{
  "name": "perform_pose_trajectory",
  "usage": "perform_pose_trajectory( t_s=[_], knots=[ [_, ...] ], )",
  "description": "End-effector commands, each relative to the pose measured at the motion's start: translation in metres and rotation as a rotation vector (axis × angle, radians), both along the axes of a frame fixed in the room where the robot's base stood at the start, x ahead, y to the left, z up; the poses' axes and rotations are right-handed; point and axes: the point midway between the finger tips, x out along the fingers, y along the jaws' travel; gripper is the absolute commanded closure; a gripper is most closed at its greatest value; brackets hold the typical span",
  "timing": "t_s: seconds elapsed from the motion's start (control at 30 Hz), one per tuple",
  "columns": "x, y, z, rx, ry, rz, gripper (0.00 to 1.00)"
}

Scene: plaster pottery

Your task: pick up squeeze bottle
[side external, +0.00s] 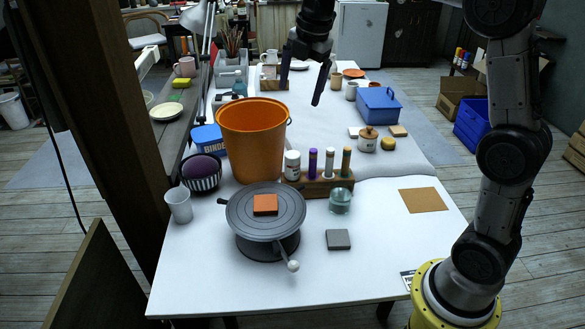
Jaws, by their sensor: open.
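My gripper (302,85) hangs over the far half of the white table, its two dark fingers spread apart with nothing between them. I cannot tell for sure which thing is the squeeze bottle. A small teal bottle (240,84) stands behind the orange bucket, left of my gripper, its lower part hidden by the bucket. A white bottle (292,165) with a label stands by the wooden rack, nearer the camera and below my gripper in the picture. My gripper touches neither.
A tall orange bucket (251,140) stands at the table's left. A wooden rack (325,183) holds several markers, with a glass jar (341,201) before it. A grey turntable (266,215) carries an orange block. A blue box (378,105) stands at right. The front right is mostly clear.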

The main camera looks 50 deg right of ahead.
Motion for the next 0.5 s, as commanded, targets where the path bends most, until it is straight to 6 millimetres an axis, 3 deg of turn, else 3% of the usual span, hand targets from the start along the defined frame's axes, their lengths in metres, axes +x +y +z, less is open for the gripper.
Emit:
perform_pose_trajectory(
  t_s=[0.1, 0.23, 0.4, 0.5],
  knots=[
    [0.039, -0.022, -0.043, -0.006, 0.076, 0.048, 0.07],
    [0.067, -0.043, -0.091, 0.008, 0.144, 0.036, 0.07],
    [0.075, -0.058, -0.142, 0.028, 0.220, 0.009, 0.07],
    [0.073, -0.062, -0.157, 0.036, 0.247, 0.002, 0.07]
  ],
)
